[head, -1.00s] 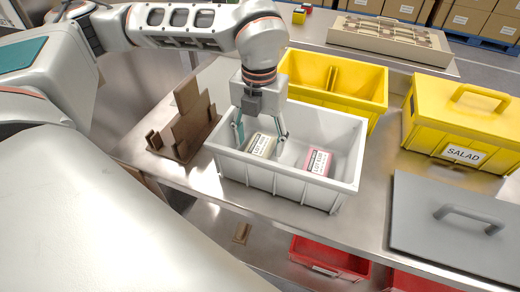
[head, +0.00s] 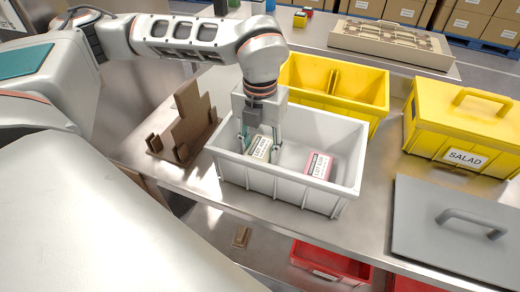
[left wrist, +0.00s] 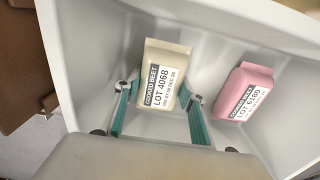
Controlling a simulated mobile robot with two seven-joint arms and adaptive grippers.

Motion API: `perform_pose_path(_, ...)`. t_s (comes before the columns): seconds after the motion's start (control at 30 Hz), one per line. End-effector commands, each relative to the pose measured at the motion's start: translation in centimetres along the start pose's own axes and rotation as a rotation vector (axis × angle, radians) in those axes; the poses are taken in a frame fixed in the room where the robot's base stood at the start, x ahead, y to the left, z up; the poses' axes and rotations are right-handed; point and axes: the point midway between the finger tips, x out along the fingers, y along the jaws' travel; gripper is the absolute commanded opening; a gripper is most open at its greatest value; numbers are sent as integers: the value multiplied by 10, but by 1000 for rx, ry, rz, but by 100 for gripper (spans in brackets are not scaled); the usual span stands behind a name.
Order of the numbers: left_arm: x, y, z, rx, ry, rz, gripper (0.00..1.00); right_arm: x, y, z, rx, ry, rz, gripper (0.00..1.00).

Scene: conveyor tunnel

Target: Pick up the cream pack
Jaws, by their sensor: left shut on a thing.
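The cream pack (head: 261,148) is in the left part of the white bin (head: 338,188), its printed label facing up. In the left wrist view the cream pack (left wrist: 165,75) reads "LOT 4068". My left gripper (head: 260,146) reaches down into the bin, shut on the cream pack with a finger on each side. In the left wrist view the teal fingers of the left gripper (left wrist: 159,97) flank the pack. A pink pack (head: 318,166) lies apart to the right in the same bin; it also shows in the left wrist view (left wrist: 244,90). My right gripper is not in view.
A brown stepped stand (head: 188,125) is left of the bin. A yellow divided bin (head: 345,84) stands behind it. A yellow lidded box marked SALAD (head: 430,125) and a grey lid (head: 425,215) are at right. Red bins (head: 328,262) sit below.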

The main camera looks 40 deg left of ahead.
Motion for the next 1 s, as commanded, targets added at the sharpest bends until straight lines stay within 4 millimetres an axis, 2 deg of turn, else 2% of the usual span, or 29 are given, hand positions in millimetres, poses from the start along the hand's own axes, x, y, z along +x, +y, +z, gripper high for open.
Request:
perform_pose_path(0.17, -20, -1, 1, 0, -4, -2, 11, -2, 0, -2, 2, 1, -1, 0)
perform_pose_path(0.27, -40, -1, 2, -1, -8, -3, 11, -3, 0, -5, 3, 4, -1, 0)
perform_pose_path(0.6, -134, -1, 1, 0, -9, -3, 11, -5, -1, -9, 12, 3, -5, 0)
perform_pose_path(0.7, -156, 0, 1, -1, -6, -3, 11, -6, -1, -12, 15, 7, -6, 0)
perform_pose_path(0.83, -178, -1, 0, 0, -5, -2, 11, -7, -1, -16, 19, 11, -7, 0)
perform_pose_path(1.0, -193, 0, 0, 0, -3, -1, 11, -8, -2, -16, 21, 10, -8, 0)
